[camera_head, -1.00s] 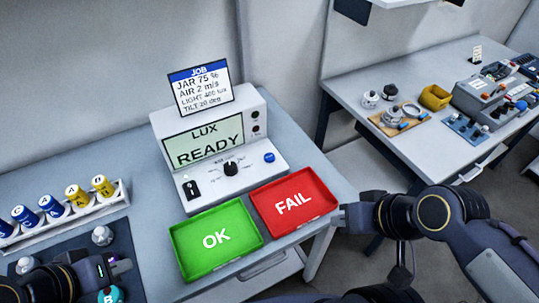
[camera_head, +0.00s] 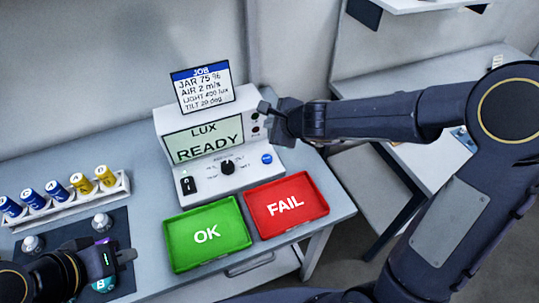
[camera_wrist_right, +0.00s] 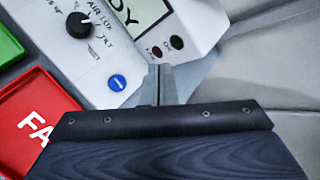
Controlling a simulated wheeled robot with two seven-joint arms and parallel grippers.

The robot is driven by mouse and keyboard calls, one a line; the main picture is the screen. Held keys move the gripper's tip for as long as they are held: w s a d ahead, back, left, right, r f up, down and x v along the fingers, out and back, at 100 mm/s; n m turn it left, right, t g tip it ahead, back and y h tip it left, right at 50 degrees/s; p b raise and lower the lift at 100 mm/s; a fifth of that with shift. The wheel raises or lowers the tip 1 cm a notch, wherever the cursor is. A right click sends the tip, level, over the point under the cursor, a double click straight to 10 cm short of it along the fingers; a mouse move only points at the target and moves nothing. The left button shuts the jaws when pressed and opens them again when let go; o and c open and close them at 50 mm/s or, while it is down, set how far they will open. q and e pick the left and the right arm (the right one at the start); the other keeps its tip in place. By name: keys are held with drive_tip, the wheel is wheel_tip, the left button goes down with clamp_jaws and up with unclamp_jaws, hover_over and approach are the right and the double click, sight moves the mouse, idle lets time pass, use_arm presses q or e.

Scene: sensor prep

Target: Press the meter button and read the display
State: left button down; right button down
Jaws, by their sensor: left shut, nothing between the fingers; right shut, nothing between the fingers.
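The white meter (camera_head: 205,150) stands on the table, its display (camera_head: 203,139) reading "LUX READY". A black dial (camera_head: 227,167) and a blue button (camera_head: 267,158) sit on its sloped front; the blue button also shows in the right wrist view (camera_wrist_right: 117,83). My right gripper (camera_head: 264,112) is shut and empty in front of the meter's right side, above the blue button. In the right wrist view its fingertips (camera_wrist_right: 158,70) are just below the small red and green buttons. My left gripper (camera_head: 128,256) is shut and empty at the lower left, over the dark mat.
A job card (camera_head: 203,88) stands on top of the meter. A green OK tray (camera_head: 180,255) and a red FAIL tray (camera_head: 262,228) lie in front of it. A rack (camera_head: 65,208) of several blue and yellow jars is at left. Another table (camera_head: 440,85) stands at right.

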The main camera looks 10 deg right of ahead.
drive_tip(key=f, duration=0.1)
drive_tip(key=m, duration=0.1)
drive_tip(key=f, duration=0.1)
drive_tip(key=shift+w+a+f+m+g+h, duration=0.15)
drive_tip(key=shift+w+f+m+g+h, duration=0.15)
drive_tip(key=shift+f, duration=0.05)
drive_tip(key=b, duration=0.8)
hover_over(269, 160)
wheel_tip(269, 160, down, 8)
drive_tip(key=shift+s, duration=0.1)
drive_tip(key=shift+f+b, duration=0.4)
drive_tip(key=shift+b, duration=0.15)
idle(1.0)
drive_tip(key=shift+f+b, duration=0.3)
drive_tip(key=shift+f, duration=0.1)
